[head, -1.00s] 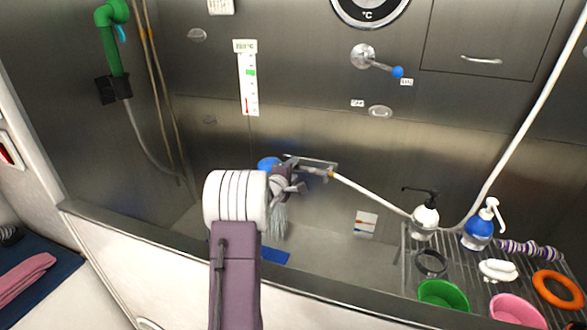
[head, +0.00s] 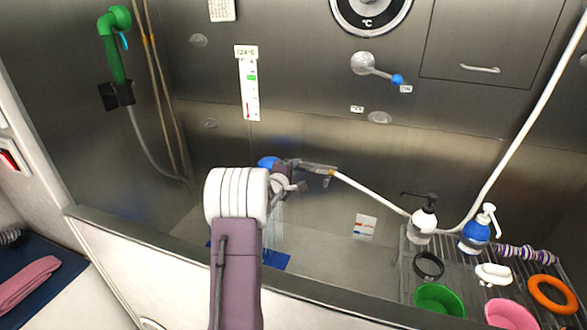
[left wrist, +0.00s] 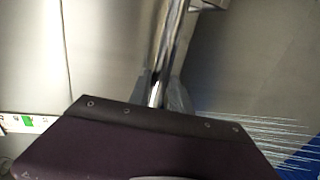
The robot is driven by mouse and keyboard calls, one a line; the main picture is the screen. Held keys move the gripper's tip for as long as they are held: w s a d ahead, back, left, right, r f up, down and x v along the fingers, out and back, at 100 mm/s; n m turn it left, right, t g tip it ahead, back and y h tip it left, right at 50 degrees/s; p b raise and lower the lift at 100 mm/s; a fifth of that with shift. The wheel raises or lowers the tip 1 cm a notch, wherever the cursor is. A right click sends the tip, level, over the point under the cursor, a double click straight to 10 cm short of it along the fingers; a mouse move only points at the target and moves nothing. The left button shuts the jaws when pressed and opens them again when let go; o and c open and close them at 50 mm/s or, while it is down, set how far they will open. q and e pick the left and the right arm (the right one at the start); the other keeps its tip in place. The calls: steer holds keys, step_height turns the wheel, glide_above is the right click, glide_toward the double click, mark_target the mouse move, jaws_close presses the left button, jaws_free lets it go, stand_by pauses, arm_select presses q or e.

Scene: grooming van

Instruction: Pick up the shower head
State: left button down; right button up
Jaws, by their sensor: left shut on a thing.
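The shower head (head: 268,162) has a blue head and a metallic handle (head: 320,169). A white hose (head: 372,191) runs from the handle to the right. My left gripper (head: 288,180) is shut on the handle and holds it above the tub floor. Thin streams of water (head: 274,235) fall from the head. In the left wrist view the shiny handle (left wrist: 166,60) runs up between the fingers, and water streams (left wrist: 262,128) spread to the right. My left arm hides part of the spray and floor. My right gripper is in neither view.
A blue mat (head: 272,261) lies on the tub floor. The tub's front rim (head: 140,231) crosses below. A wire rack (head: 459,281) with pump bottles, cups and rings stands at the right. A green sprayer (head: 113,50) hangs on the left wall.

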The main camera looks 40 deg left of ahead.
arm_select(q)
steer(key=r+p+v, duration=0.2)
steer(key=p+v, duration=0.1)
steer(key=v, duration=1.2)
steer(key=shift+w+p, duration=0.2)
steer(key=shift+p, duration=0.2)
steer(key=shift+w+a, duration=0.1)
step_height(320, 180, up, 5)
steer(key=p, duration=0.5)
